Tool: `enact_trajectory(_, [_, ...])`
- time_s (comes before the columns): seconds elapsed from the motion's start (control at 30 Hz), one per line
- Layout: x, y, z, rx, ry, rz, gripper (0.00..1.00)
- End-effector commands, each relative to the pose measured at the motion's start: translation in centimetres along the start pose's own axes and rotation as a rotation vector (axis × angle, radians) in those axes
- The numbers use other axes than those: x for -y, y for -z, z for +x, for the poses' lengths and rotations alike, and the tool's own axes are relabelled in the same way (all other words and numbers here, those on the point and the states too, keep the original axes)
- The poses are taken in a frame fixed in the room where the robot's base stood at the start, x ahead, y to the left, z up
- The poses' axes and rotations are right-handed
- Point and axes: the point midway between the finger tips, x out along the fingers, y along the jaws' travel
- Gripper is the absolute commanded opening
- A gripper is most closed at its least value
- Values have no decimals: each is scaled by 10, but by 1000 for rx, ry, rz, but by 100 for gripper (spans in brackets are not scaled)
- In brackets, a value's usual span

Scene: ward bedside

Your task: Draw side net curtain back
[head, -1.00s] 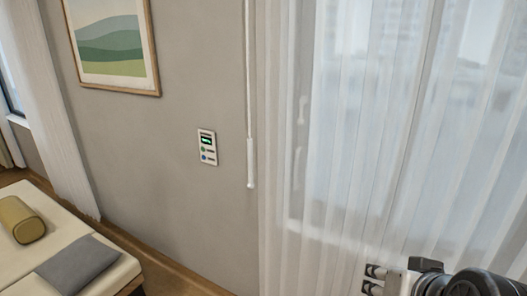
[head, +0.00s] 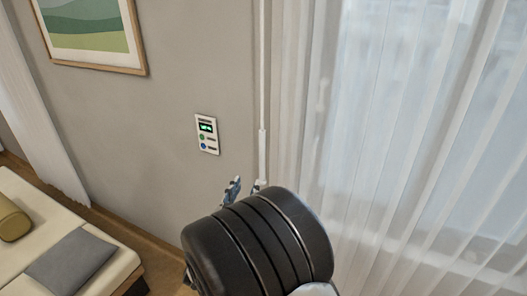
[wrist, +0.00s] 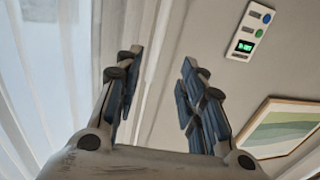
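The sheer white net curtain (head: 400,130) hangs in folds across the bright window on the right of the head view. A thin white draw wand (head: 262,150) hangs beside its left edge, against the wall. My gripper (head: 246,187) is at the wand's lower end; my dark wrist hides most of it. In the wrist view my gripper (wrist: 162,57) has its two blue-padded fingers spread apart. The curtain (wrist: 108,30) shows on the left there. A pale strip runs behind the gap between the fingers; I cannot tell whether the wand is between them.
A wall panel (head: 207,134) with a green display is left of the wand. A framed picture (head: 92,32) hangs at upper left. A bed or bench (head: 40,215) with a grey cushion (head: 70,262) and a yellow bolster (head: 11,220) stands at lower left. Another curtain (head: 35,120) hangs at far left.

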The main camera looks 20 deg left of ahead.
Motion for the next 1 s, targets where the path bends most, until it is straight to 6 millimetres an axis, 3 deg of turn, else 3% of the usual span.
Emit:
enact_trajectory(0.17, [-2,0,27,-1,-3,1,37])
enact_trajectory(0.7, [-2,0,141,0,-1,2,37])
enact_trajectory(1.0, [-1,0,169,1,1,1,37])
